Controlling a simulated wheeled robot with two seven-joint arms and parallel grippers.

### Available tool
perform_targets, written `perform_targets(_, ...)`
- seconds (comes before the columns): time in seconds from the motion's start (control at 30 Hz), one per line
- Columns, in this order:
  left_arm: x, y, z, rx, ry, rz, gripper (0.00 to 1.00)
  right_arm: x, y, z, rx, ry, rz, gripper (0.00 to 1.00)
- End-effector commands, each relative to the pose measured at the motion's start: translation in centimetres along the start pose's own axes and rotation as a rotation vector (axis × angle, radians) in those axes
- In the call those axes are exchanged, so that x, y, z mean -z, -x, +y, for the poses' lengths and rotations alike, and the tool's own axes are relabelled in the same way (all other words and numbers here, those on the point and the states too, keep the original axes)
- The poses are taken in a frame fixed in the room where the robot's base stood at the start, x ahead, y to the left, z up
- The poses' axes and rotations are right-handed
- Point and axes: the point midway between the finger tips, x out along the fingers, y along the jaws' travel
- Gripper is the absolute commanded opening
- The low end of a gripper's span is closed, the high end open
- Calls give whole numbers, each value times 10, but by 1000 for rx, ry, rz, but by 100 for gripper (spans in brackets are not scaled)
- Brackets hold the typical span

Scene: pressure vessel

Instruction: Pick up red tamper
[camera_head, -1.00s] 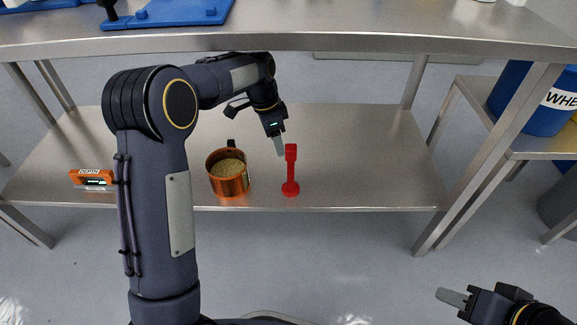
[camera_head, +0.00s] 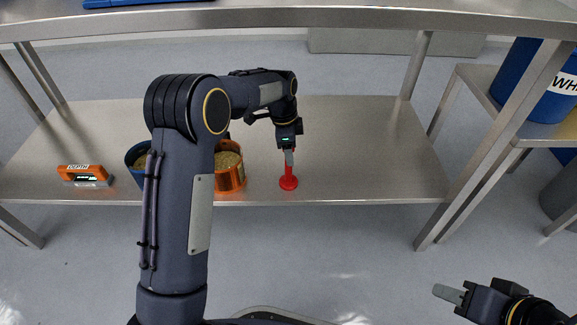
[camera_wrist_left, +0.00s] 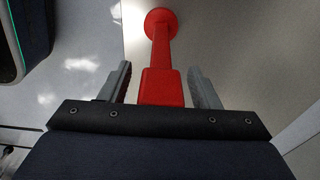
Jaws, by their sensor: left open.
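The red tamper (camera_head: 288,183) stands upright on the lower metal shelf, right of the copper pot. My left gripper (camera_head: 289,157) is above its base and hides much of its handle in the head view. In the left wrist view, the red tamper (camera_wrist_left: 162,52) has its thick handle end between the two open fingers of my left gripper (camera_wrist_left: 166,85), with its round base beyond. A gap shows at each side of the handle. My right gripper (camera_head: 449,293) is low at the right, away from the shelf; its jaw opening is not clear.
A blue container (camera_head: 136,158) is partly behind my left arm. The shelf (camera_head: 370,150) is clear to the right, under the upper tabletop (camera_head: 330,20).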

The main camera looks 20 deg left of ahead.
Motion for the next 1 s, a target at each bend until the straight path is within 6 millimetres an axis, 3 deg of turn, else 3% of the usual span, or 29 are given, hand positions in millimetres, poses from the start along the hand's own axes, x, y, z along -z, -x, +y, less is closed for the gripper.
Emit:
perform_targets(0.1,0,1,0,0,0,0,54,1,1,0,0,0,1,36)
perform_targets(0.5,0,1,0,-1,0,0,1,1,1,0,0,0,0,36)
perform_targets(1.0,1,5,0,1,0,2,0,1,3,-1,0,0,0,36)
